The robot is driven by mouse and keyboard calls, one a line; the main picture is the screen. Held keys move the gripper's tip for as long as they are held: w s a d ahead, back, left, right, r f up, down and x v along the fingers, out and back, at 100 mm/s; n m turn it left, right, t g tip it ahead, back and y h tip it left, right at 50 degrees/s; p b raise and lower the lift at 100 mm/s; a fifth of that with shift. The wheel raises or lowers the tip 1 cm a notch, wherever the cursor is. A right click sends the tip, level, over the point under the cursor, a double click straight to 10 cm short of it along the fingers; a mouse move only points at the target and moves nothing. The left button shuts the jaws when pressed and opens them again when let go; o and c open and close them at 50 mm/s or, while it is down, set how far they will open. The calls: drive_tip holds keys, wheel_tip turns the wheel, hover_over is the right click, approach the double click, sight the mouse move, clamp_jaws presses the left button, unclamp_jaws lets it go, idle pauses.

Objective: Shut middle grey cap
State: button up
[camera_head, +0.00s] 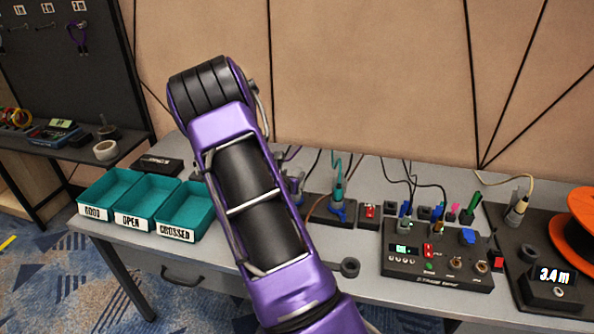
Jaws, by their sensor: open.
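I cannot make out a middle grey cap for certain in the head view. A dark tester box (437,283) on the bench has a lit display, a red switch, a blue part and two small round metal fittings on its top. Several small dark blocks and connectors stand behind it, too small to tell whether any has a grey cap. My purple arm rises from the bottom centre and leans left over the bench, hiding part of it. My gripper is not visible; the arm's far end is hidden behind its own links.
Three teal trays labelled GOOD (92,212), OPEN (131,221) and CROSSED (176,234) stand at the left. An orange reel (575,240) and a 3.4 m display (555,277) are at the right. Upright cabled connectors (338,192) line the bench, including one at far right (517,208).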

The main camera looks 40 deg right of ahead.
sight(299, 168)
drive_tip(key=x, duration=0.6)
drive_tip(key=shift+w+d+f, duration=0.1)
drive_tip(key=shift+d+f, duration=0.05)
drive_tip(key=shift+d, duration=0.05)
clamp_jaws()
